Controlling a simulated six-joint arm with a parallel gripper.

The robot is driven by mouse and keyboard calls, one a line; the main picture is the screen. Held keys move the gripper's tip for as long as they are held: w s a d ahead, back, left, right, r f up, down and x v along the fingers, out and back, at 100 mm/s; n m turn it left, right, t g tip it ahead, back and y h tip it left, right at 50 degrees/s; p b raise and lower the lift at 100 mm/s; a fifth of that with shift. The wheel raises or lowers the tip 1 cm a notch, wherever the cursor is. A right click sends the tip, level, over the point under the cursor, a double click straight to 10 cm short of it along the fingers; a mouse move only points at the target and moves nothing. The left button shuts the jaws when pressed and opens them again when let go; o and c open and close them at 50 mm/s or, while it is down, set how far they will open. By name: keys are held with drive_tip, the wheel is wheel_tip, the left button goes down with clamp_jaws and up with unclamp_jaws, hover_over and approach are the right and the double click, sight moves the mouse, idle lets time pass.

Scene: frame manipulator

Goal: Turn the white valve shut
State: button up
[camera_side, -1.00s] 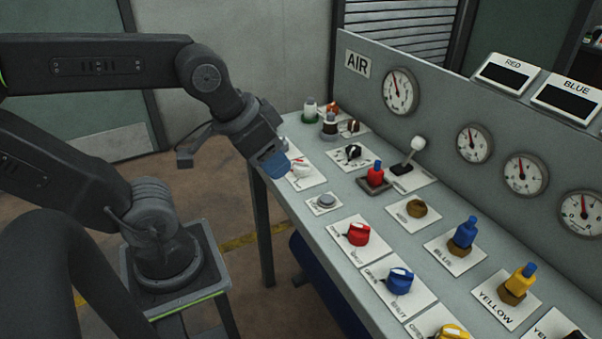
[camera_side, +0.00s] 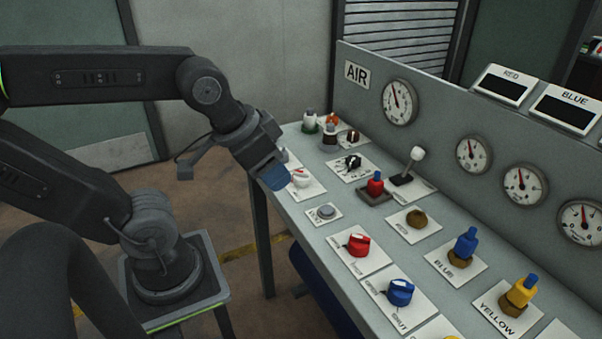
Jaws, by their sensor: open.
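The white valve (camera_side: 301,177) is a small white knob on a white label plate near the left edge of the grey panel table, partly hidden by my gripper. My gripper (camera_side: 280,183) has blue fingers and points down and to the right, just left of the valve. It is open and holds nothing that I can see. I cannot tell whether a finger touches the valve. The markings on its plate are too small to read.
A black knob (camera_side: 352,162), a red plug (camera_side: 375,184) and a white-topped lever (camera_side: 416,154) stand to the right. A grey button (camera_side: 326,211), a red valve (camera_side: 358,244) and a blue valve (camera_side: 400,291) are nearer the front. The gauge wall (camera_side: 400,101) rises behind.

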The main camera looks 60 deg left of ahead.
drive_tip(key=shift+o, duration=0.8)
drive_tip(key=shift+w+a+r, duration=0.1)
drive_tip(key=shift+w+a, duration=0.05)
drive_tip(key=o, duration=0.3)
drive_tip(key=w+a+g, duration=0.1)
drive_tip(key=w+a, duration=0.2)
drive_tip(key=w, duration=0.2)
drive_tip(key=shift+a+r+g+y, duration=0.2)
drive_tip(key=shift+a+g+y, duration=0.1)
drive_tip(key=g, duration=0.4)
hover_over(301, 172)
wheel_tip(301, 172, down, 6)
drive_tip(key=f, duration=0.1)
wheel_tip(301, 172, down, 13)
drive_tip(key=shift+w+r, duration=0.1)
drive_tip(key=shift+r, duration=0.1)
drive_tip(key=shift+c, duration=0.2)
drive_tip(key=c, duration=0.9)
